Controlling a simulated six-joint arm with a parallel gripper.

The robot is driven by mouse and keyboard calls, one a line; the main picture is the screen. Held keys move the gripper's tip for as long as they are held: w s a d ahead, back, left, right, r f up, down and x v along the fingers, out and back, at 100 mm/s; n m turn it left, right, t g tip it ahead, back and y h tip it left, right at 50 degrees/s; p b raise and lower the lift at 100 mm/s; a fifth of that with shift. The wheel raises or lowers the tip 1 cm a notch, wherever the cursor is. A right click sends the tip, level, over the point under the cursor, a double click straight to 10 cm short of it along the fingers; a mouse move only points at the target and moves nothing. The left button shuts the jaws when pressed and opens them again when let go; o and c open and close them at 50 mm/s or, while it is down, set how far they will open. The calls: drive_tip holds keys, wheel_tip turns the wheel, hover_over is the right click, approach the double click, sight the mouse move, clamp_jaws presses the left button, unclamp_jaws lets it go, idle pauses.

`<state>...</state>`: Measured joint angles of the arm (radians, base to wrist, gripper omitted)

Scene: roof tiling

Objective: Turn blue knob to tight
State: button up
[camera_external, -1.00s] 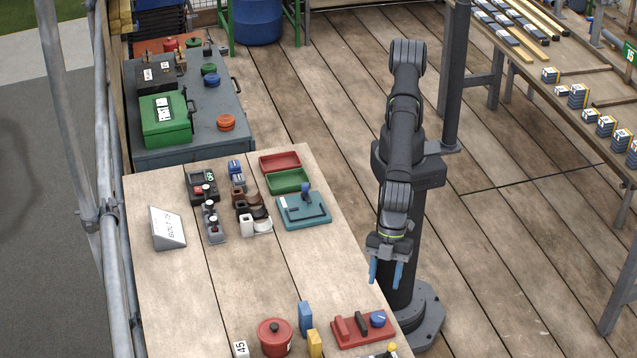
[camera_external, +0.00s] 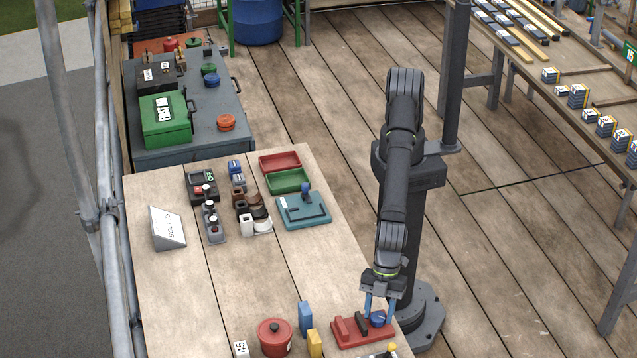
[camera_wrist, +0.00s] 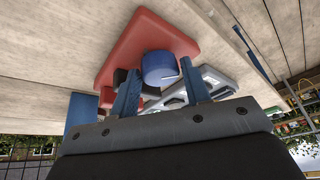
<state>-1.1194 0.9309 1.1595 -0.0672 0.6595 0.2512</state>
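The blue knob (camera_external: 377,319) sits on the right end of a red base plate (camera_external: 349,335), beside a dark upright lever or block (camera_external: 361,323). My gripper (camera_external: 378,316) points down over the knob, with one blue finger on either side of it. In the wrist view the round blue knob (camera_wrist: 160,68) lies between and just beyond the two fingertips (camera_wrist: 158,72), on the red plate (camera_wrist: 125,45). The fingers are apart, and I cannot tell whether either touches the knob. No readable tight mark shows on the plate.
A red lidded pot (camera_external: 275,337), a blue block (camera_external: 305,319) and a yellow block (camera_external: 315,343) stand left of the red plate. A small yellow-topped item (camera_external: 390,349) is just in front. A teal plate with a joystick (camera_external: 303,210) is farther back.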

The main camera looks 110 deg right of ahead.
drive_tip(key=c, duration=0.5)
drive_tip(key=shift+c, duration=0.2)
drive_tip(key=shift+m, duration=0.3)
drive_tip(key=m, duration=0.2)
drive_tip(key=m+t+h, duration=0.1)
drive_tip(key=m, duration=0.1)
drive_tip(key=shift+s+a+t+h, duration=0.15)
drive_tip(key=shift+s+t+h, duration=0.05)
drive_tip(key=shift+t+h, duration=0.1)
drive_tip(key=m+h, duration=0.1)
drive_tip(key=m, duration=0.2)
drive_tip(key=m+h, duration=0.1)
drive_tip(key=m, duration=0.1)
drive_tip(key=shift+a+m+t, duration=0.15)
drive_tip(key=shift+m+t, duration=0.15)
drive_tip(key=shift+m, duration=0.1)
drive_tip(key=o, duration=0.7)
